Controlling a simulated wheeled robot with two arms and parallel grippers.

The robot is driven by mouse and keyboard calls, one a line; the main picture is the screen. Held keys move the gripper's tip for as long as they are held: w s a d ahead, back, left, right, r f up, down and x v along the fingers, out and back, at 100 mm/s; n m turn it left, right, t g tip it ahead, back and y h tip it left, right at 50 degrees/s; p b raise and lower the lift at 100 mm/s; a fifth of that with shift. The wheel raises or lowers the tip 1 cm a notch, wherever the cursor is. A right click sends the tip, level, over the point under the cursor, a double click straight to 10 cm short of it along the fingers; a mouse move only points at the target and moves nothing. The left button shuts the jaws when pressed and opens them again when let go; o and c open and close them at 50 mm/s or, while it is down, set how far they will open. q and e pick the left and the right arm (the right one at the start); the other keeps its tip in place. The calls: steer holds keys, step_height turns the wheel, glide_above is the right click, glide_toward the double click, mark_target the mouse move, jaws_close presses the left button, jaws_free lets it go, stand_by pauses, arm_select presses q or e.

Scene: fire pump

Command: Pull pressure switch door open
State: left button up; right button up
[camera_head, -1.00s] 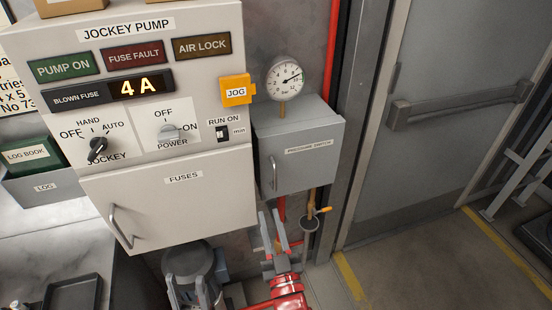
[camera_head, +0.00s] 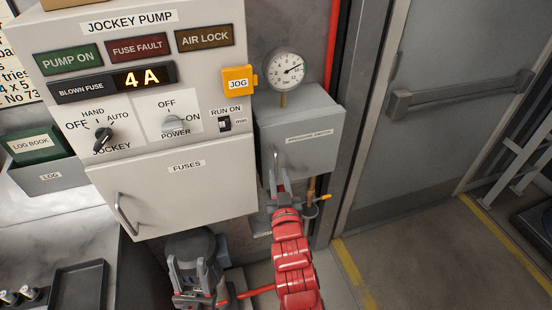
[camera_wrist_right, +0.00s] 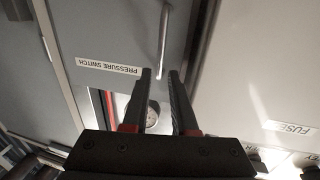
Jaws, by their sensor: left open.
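The grey pressure switch box (camera_head: 325,112) hangs on the wall, and its labelled front door (camera_head: 312,150) looks shut. A vertical bar handle (camera_head: 275,160) is on the door's left side. My right gripper (camera_head: 279,175) is at the lower part of this handle, fingers parted. In the right wrist view, which is upside down, the handle (camera_wrist_right: 163,40) ends between the fingertips of the right gripper (camera_wrist_right: 161,72). There is a gap between the fingers, and whether they touch the bar cannot be told. My left gripper (camera_head: 189,265) is open and empty, below the fuses cabinet.
The jockey pump panel (camera_head: 190,65) and its fuses door (camera_head: 180,195) with a handle are left of the box. A gauge (camera_head: 285,69) sits above it. Floor is free at right, before the grey door (camera_head: 440,130).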

mark_target(276, 164)
steer(key=shift+w+a+p, duration=0.2)
steer(key=shift+w+p, duration=0.2)
steer(key=shift+w, duration=1.1)
steer(key=shift+w+a+p, duration=0.15)
steer(key=shift+w+p, duration=0.2)
steer(key=shift+w, duration=1.15)
jaws_close()
